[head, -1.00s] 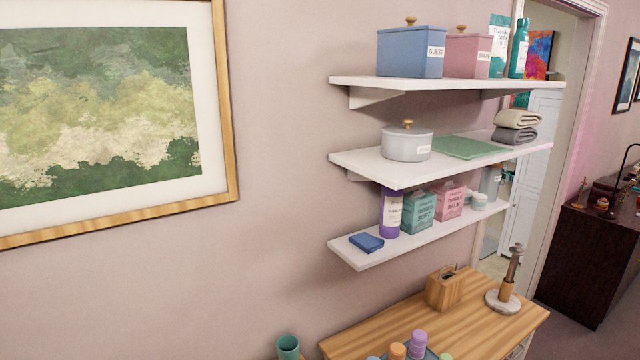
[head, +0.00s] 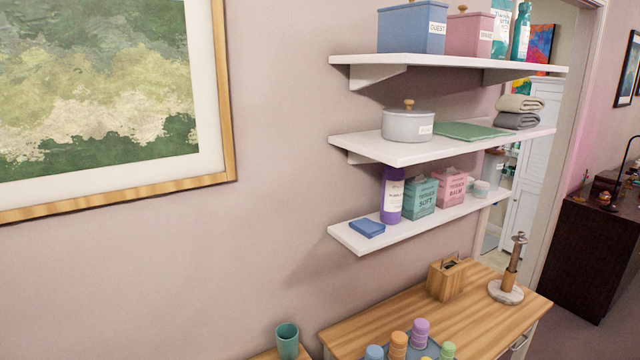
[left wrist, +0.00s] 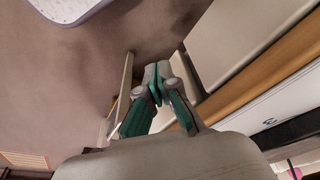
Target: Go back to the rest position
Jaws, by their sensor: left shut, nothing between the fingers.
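My left gripper (left wrist: 155,85) shows in the left wrist view with its green-padded fingers together and nothing between them. It hangs in free space beside a wood-edged cabinet (left wrist: 245,80); carpet lies below. Neither of my grippers shows in the head view, and my right gripper is in no view.
Three white wall shelves (head: 440,62) hold boxes, a grey pot (head: 407,125) and bottles. Below them a wooden-topped cabinet (head: 400,313) carries a wooden holder (head: 447,280), a stand (head: 508,285) and several colored bottles. A teal cup (head: 287,340) stands left of it. A framed picture (head: 100,95) hangs left.

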